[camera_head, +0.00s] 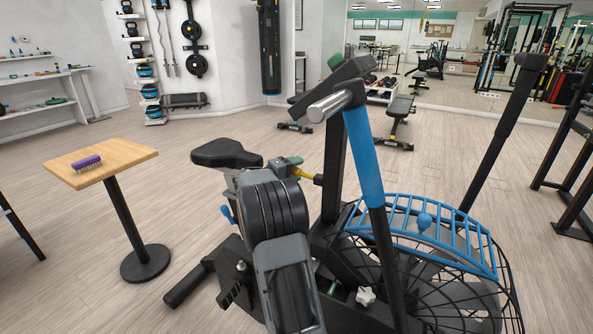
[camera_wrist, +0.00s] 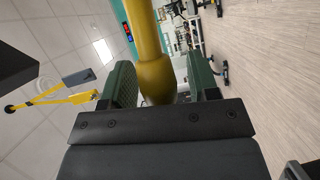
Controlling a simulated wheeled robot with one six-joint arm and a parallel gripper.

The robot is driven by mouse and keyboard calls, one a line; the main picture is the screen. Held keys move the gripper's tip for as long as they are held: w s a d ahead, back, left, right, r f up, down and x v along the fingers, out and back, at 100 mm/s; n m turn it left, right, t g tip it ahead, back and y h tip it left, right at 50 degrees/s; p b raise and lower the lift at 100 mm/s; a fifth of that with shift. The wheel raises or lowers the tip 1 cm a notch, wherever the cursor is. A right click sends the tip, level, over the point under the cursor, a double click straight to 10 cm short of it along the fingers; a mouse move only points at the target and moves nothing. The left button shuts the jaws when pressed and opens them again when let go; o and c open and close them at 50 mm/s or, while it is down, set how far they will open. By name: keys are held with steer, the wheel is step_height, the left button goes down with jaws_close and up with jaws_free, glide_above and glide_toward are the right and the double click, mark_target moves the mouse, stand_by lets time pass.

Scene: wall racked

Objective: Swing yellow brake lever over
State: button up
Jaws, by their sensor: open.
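The yellow brake lever (camera_head: 305,174) sticks out to the left from the black post of the exercise bike (camera_head: 334,165). In the wrist view the lever (camera_wrist: 152,70) is a thick yellow rod with a rounded end, lying between the green finger pads. My gripper (camera_head: 291,167) is at the lever in the head view, partly hidden by my arm. In the wrist view my gripper (camera_wrist: 159,72) is open, with one pad on either side of the lever. A gap shows on each side near the rod; contact cannot be told.
The bike's black seat (camera_head: 226,153) is just left of my gripper. A blue handlebar (camera_head: 364,160) rises at the right, above the caged fan wheel (camera_head: 440,270). A small wooden table (camera_head: 125,158) with a purple brush (camera_head: 86,163) stands at the left. Floor between is clear.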

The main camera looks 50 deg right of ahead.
steer(key=shift+d, duration=0.25)
steer(key=shift+c, duration=0.3)
jaws_close()
